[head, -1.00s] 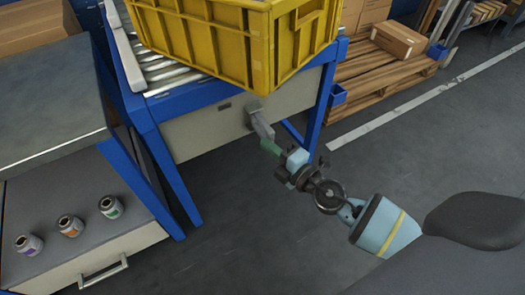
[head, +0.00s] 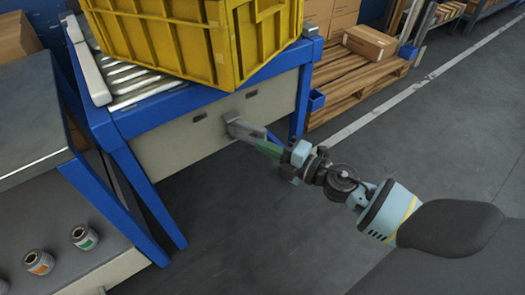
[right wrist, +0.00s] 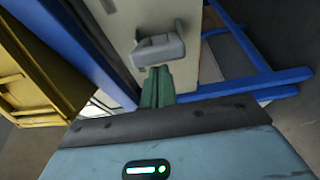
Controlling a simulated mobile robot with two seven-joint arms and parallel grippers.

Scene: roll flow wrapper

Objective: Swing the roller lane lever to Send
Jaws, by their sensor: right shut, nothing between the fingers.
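The roller lane lever (head: 243,129) is a grey handle on the pale front panel (head: 180,147) of the blue-framed roller lane (head: 127,84). In the head view it sticks out toward the lower right. My right gripper (head: 267,147) has green fingers, shut with nothing between them, their tips at the lever's outer end. In the right wrist view, the green fingertips (right wrist: 156,76) are just below the grey lever block (right wrist: 158,50); whether they touch it I cannot tell. No Send marking is readable. My left gripper is out of view.
A yellow crate (head: 190,38) stands on the lane's rollers above the lever. A grey workbench (head: 30,120) with several small cans is at the left. A wooden pallet (head: 352,88) with boxes is at the back right. The floor at right is clear.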

